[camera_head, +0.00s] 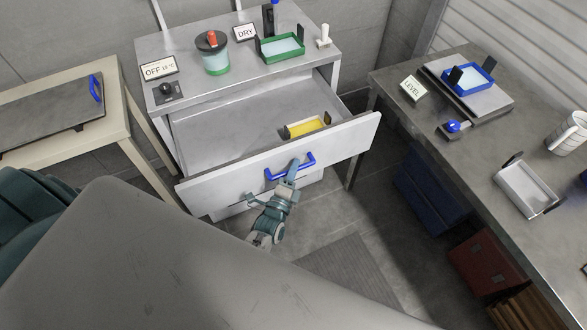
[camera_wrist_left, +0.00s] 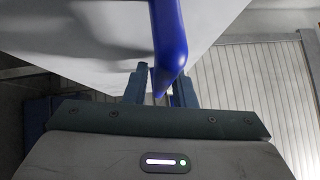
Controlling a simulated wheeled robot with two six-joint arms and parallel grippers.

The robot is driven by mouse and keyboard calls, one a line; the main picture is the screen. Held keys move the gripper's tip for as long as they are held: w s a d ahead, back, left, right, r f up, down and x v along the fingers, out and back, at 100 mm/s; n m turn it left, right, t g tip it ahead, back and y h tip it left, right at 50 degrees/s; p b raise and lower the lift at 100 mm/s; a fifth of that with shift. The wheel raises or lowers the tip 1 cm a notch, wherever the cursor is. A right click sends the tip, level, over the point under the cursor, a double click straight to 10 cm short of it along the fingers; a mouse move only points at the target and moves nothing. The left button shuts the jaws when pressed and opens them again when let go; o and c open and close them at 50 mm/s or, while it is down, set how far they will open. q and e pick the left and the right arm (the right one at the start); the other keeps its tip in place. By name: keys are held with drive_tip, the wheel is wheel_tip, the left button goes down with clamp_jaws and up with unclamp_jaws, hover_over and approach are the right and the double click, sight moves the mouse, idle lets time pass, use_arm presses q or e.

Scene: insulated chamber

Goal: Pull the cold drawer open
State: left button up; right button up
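The cold drawer (camera_head: 335,149) is pulled well out of the grey cabinet (camera_head: 162,110), and its inside shows. A yellow tray (camera_head: 306,125) lies inside, towards its right end. The drawer's blue bar handle (camera_head: 309,161) is on the front panel. My left gripper (camera_head: 289,176) is at this handle. In the left wrist view the blue handle (camera_wrist_left: 169,40) runs down between the two fingers (camera_wrist_left: 160,85), which appear closed around it. The exact contact is partly hidden. My right gripper is not in view.
On the cabinet top stand a red-knobbed jar (camera_head: 214,58), a green tray (camera_head: 281,47) and a knob beside an "OFF" sign (camera_head: 159,69). A side table (camera_head: 60,112) is at left. A long bench (camera_head: 480,130) is at right. Floor shows between the cabinet and bench.

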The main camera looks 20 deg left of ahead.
use_arm(q)
drive_tip(key=shift+s, duration=0.1)
drive_tip(key=s+f+b, duration=0.1)
drive_tip(key=s+b, duration=0.2)
drive_tip(key=s, duration=0.7)
drive_tip(key=shift+s+d+f, duration=0.2)
drive_tip(key=shift+s+d, duration=0.1)
drive_tip(key=shift+d, duration=0.1)
drive_tip(key=s+a+f+n+g, duration=0.1)
drive_tip(key=s+f+n+g, duration=0.25)
drive_tip(key=f, duration=0.55)
drive_tip(key=s+a+f+n+g+h, duration=0.1)
drive_tip(key=s+f+n+g, duration=0.2)
drive_tip(key=f, duration=0.6)
drive_tip(key=s+a+f+n+g, duration=0.1)
drive_tip(key=s+f+n+g, duration=0.2)
drive_tip(key=f, duration=0.7)
drive_tip(key=s+a+f+n+g, duration=0.2)
drive_tip(key=s+f+n+g, duration=0.1)
drive_tip(key=s, duration=0.5)
drive_tip(key=s+a+f+n+g, duration=0.2)
drive_tip(key=s+f+n+g, duration=0.1)
drive_tip(key=s+f, duration=0.3)
drive_tip(key=s+a+f+n+g, duration=0.3)
drive_tip(key=s+f, duration=0.2)
drive_tip(key=s, duration=0.5)
drive_tip(key=shift+s+b, duration=0.3)
drive_tip(key=shift+b, duration=0.1)
